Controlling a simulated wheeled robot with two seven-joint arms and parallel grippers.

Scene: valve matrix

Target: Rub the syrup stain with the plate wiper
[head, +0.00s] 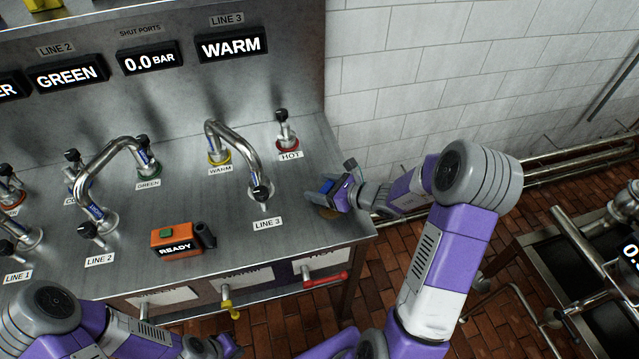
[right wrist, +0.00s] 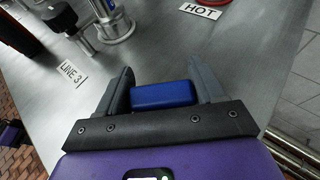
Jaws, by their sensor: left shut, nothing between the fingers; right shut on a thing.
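The plate wiper, seen as a blue block (right wrist: 164,95), is between the fingers of my right gripper (right wrist: 166,84). In the head view its blue part (head: 327,186) shows at the right end of the steel counter, where my right gripper (head: 332,190) is low over the surface. I cannot tell whether the wiper touches the counter. A small brownish patch (head: 329,213) shows just below the gripper, partly hidden by it; it may be the syrup stain. My left gripper (head: 222,347) is at the bottom edge of the head view, shut and empty, in front of the counter.
The steel counter (head: 215,255) carries bent pipes, valves and an orange READY box (head: 177,238). The red HOT valve (head: 287,135) stands behind my right gripper. The LINE 3 port (head: 262,192) is to its left. Coloured handles hang under the front edge.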

